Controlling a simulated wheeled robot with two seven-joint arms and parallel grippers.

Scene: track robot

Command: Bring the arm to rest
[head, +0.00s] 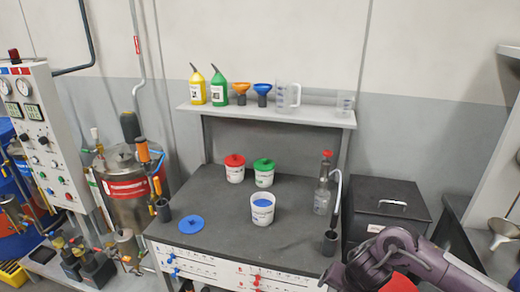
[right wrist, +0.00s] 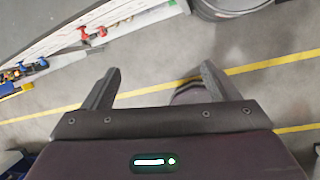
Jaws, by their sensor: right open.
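My right arm (head: 385,262) comes in at the lower right of the head view, in front of the dark box and beside the workbench. My right gripper (right wrist: 158,82) shows in the right wrist view. Its two fingers are apart with nothing between them, and it points down over the grey floor. The gripper's fingers are not visible in the head view. My left gripper is not in view in either picture.
A dark workbench (head: 215,225) holds an open white tub (head: 262,212), a blue lid (head: 191,224), red-lidded (head: 235,172) and green-lidded (head: 264,177) tubs, and a clear bottle (head: 322,196). A shelf (head: 265,114) stands behind. A dark box (head: 392,200) is right of the bench.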

